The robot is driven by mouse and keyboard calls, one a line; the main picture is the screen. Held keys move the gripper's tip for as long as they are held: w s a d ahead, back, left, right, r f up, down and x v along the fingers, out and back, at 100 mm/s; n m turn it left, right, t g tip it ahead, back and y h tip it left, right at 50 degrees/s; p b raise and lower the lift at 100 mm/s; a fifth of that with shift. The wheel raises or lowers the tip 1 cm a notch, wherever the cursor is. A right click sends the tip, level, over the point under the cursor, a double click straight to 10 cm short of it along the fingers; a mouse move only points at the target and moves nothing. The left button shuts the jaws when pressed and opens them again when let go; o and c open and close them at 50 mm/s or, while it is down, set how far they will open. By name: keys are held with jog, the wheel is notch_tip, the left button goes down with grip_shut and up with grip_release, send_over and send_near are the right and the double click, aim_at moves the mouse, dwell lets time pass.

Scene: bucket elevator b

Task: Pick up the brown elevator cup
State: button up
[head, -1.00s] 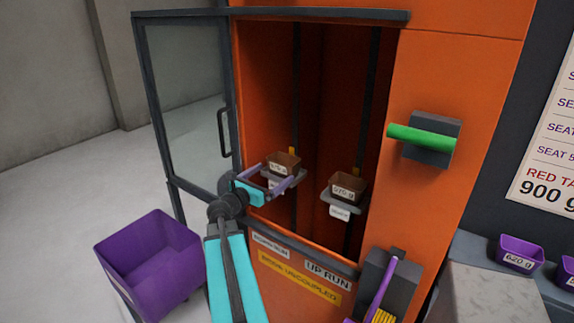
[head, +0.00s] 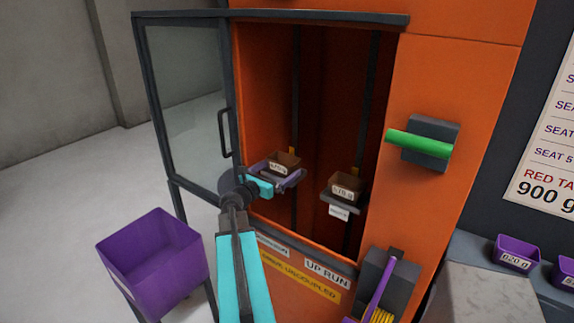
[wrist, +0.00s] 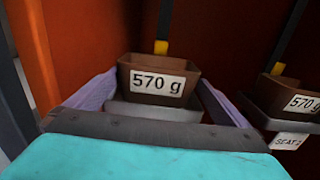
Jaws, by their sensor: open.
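Two brown elevator cups sit on grey seats inside the orange cabinet. The left brown cup (head: 284,160) shows in the wrist view (wrist: 158,80) with a "570 g" label. My gripper (head: 280,178) is open, with its purple fingers on either side of this cup, low near its seat. In the wrist view the fingers (wrist: 158,98) stand apart from the cup's sides, and the grey seat (wrist: 150,110) shows below the cup. The right brown cup (head: 347,186) sits on its own seat; it also shows in the wrist view (wrist: 291,93), labelled "570 g".
The glass door (head: 183,103) stands open at left. A green handle (head: 420,144) sticks out at right. A purple-handled lever (head: 381,287) is at lower right, and purple cups (head: 516,253) stand on a ledge.

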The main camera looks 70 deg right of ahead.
aim_at(289, 161)
jog(key=shift+p+x, duration=0.7)
jog(key=shift+x, duration=1.15)
jog(key=shift+c, duration=0.3)
jog(key=c, duration=1.2)
jog(key=shift+r, duration=0.2)
